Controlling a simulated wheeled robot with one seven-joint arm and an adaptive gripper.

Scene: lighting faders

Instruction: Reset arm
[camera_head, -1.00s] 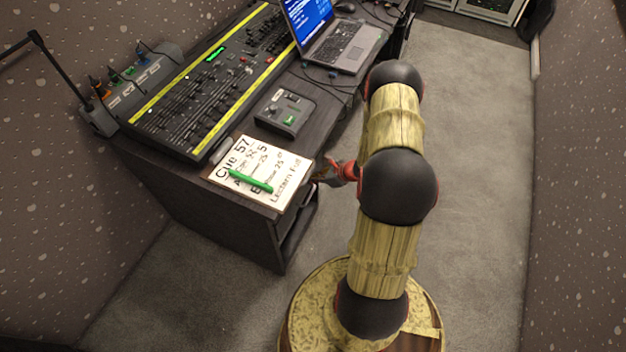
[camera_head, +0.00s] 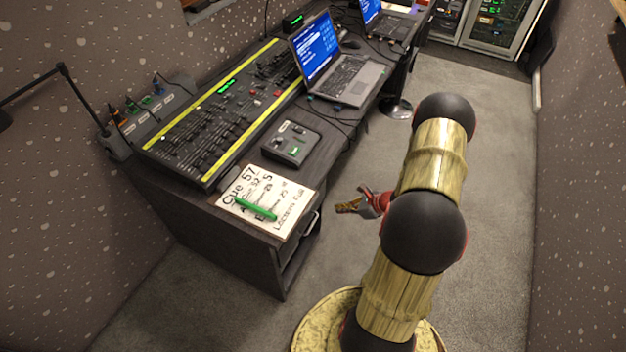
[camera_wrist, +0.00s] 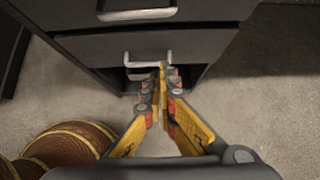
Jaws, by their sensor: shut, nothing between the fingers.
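My gripper (camera_head: 348,207) is shut and empty. In the head view it hangs over the carpet, to the right of the desk's near end and apart from it. In the wrist view my gripper (camera_wrist: 162,72) has its yellow fingers together, pointing toward the drawer unit (camera_wrist: 190,40) with pale metal handles. My arm, with bamboo-like links and black joints, stands at the right of the head view.
The desk holds a lighting console (camera_head: 215,118), a small fader box (camera_head: 291,142), a cue sheet (camera_head: 285,203) with a green marker (camera_head: 256,208), and a laptop (camera_head: 350,78). A second laptop (camera_head: 392,24) stands farther back. The carpet (camera_head: 490,120) right of the desk is clear.

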